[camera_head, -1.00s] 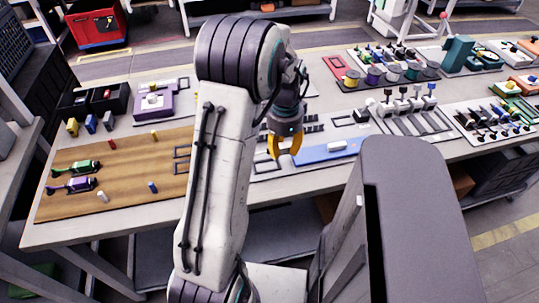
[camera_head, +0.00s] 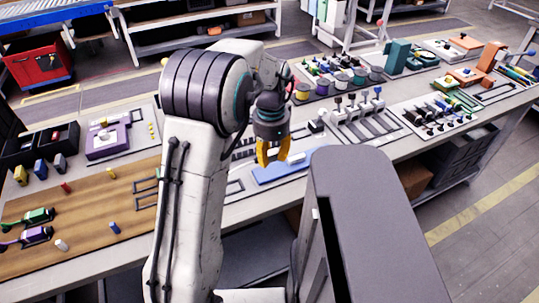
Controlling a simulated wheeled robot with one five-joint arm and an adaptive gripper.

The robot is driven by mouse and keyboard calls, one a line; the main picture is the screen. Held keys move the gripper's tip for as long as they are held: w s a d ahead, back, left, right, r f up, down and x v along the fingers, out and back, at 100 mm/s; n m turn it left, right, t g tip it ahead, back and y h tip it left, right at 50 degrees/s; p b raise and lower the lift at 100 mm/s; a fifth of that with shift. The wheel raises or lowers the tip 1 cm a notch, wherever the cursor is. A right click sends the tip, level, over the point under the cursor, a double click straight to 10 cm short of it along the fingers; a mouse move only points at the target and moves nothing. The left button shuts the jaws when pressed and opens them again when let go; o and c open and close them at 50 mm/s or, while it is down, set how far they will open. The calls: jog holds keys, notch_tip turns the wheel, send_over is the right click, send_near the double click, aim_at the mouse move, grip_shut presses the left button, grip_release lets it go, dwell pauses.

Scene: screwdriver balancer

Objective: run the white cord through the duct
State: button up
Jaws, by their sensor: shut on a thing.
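My gripper (camera_head: 272,158), with yellow-orange fingers, hangs over the workbench near the middle of the picture. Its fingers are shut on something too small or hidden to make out. I cannot pick out the white cord. A blue mat (camera_head: 268,176) with a small white block (camera_head: 297,158) on it lies just right of and below the fingers. Dark slotted strips (camera_head: 243,154) lie to the left of the gripper, partly hidden by my arm; I cannot tell whether they are the duct.
A wooden board (camera_head: 90,210) with small coloured pegs and two toy-like tools lies left. A purple fixture (camera_head: 107,140) and black bins (camera_head: 40,145) stand behind it. Grey slotted racks (camera_head: 365,120) and spools (camera_head: 340,80) crowd the right. My body covers the bench's front middle.

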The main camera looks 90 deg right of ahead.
jog(key=shift+w+d+r, duration=0.1)
jog(key=shift+w+r, duration=0.1)
jog(key=shift+w, duration=0.05)
jog(key=w+d+n+p, duration=0.1)
jog(key=w+p, duration=0.1)
jog(key=w, duration=0.3)
jog(key=w+d+n+p, duration=0.1)
jog(key=w+n+p, duration=0.1)
jog(key=w, duration=0.4)
jog(key=w+d+f+n+p, duration=0.1)
jog(key=w+p, duration=0.2)
jog(key=w, duration=0.3)
jog(key=shift+d+n, duration=0.2)
jog(key=shift+n, duration=0.1)
jog(key=shift+w+d+f, duration=0.35)
jog(key=shift+w+d, duration=0.15)
jog(key=shift+w, duration=0.1)
jog(key=shift+w+d+f, duration=0.3)
jog(key=shift+w+d, duration=0.2)
jog(key=shift+w, duration=0.05)
jog(key=shift+d+r+m, duration=0.15)
jog(key=shift+d+m, duration=0.85)
jog(key=shift+d, duration=0.05)
jog(key=shift+d+r+m, duration=0.15)
jog(key=shift+d+m, duration=0.4)
jog(key=shift+m, duration=0.15)
jog(key=shift+d+m, duration=0.1)
jog(key=shift+m, duration=0.5)
